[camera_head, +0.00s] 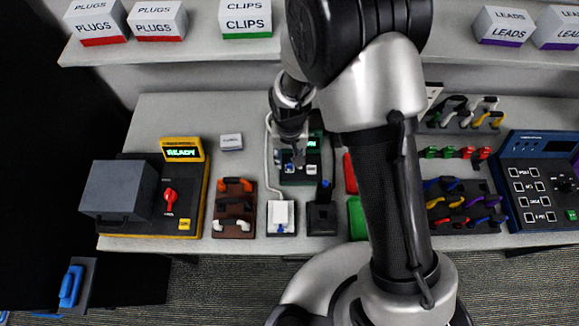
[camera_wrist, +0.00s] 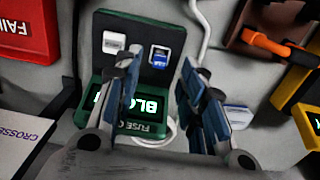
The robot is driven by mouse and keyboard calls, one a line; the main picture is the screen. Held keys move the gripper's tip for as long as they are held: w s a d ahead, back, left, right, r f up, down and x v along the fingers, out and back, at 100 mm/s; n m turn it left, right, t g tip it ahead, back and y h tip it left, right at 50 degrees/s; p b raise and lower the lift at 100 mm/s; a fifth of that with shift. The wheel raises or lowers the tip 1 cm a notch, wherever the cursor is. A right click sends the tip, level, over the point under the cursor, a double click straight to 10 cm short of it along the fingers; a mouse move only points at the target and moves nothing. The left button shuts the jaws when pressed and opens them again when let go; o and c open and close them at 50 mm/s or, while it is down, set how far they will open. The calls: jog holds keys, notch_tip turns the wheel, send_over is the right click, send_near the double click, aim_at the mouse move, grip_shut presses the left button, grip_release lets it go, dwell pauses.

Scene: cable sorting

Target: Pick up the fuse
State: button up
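A small blue-and-white piece (camera_wrist: 160,56), which looks like the fuse, sits upright in the dark green fuse checker (camera_wrist: 98,25). It also shows in the head view (camera_head: 290,168). The checker's lit display is partly covered and reads "BLO". In the head view my gripper (camera_head: 298,156) hangs over the checker.
A red FAIL bin (camera_wrist: 28,30) stands beside the checker. A small white box (camera_head: 231,141) lies left of it. A white cable runs close by. My arm hides part of the bench.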

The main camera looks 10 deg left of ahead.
aim_at(290, 165)
notch_tip(290, 165, down, 6)
jog(key=shift+r+b, duration=0.15)
jog(key=shift+b, duration=0.25)
grip_shut()
dwell(0.3)
jog(key=shift+r, duration=0.15)
notch_tip(290, 165, up, 23)
jog(key=p, duration=0.5)
dwell(0.3)
